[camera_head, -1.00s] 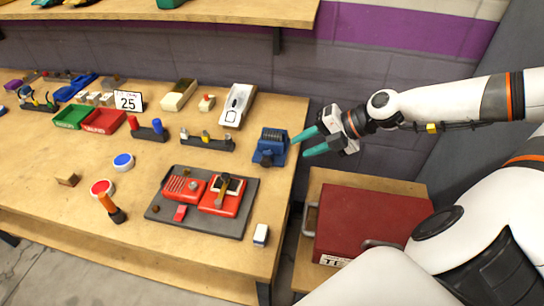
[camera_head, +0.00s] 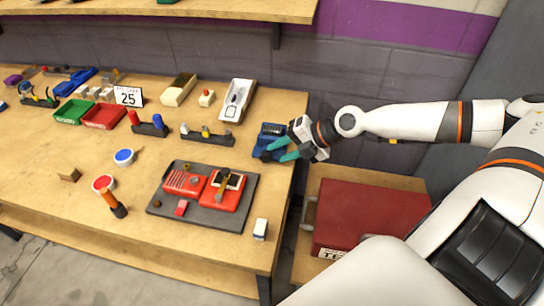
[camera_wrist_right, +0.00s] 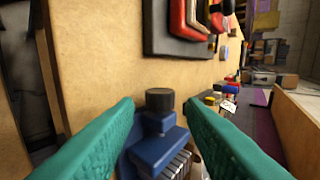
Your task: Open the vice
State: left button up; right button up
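The blue vice (camera_head: 268,138) sits at the right end of the workbench in the head view. In the right wrist view the vice (camera_wrist_right: 160,145) shows its blue body, a dark round knob (camera_wrist_right: 160,100) on its near side and ridged grey parts. My right gripper (camera_head: 280,151) is open at the vice, its two teal fingers spread. In the wrist view the fingers lie on either side of the knob, with the knob seen between them; I cannot tell whether they touch it. My left gripper is not in view.
A grey mat (camera_head: 165,209) with red devices lies left of the vice. A white-and-black tray (camera_head: 238,100) and a dark holder (camera_head: 207,136) are nearby on the bench. A red toolbox (camera_head: 370,218) stands on a lower surface at right. A shelf (camera_head: 200,10) hangs above the bench.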

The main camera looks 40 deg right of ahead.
aim_at(270, 155)
jog(key=shift+x, duration=1.9)
jog(key=shift+r+p, duration=0.1)
jog(key=shift+p, duration=0.2)
jog(key=c, duration=0.7)
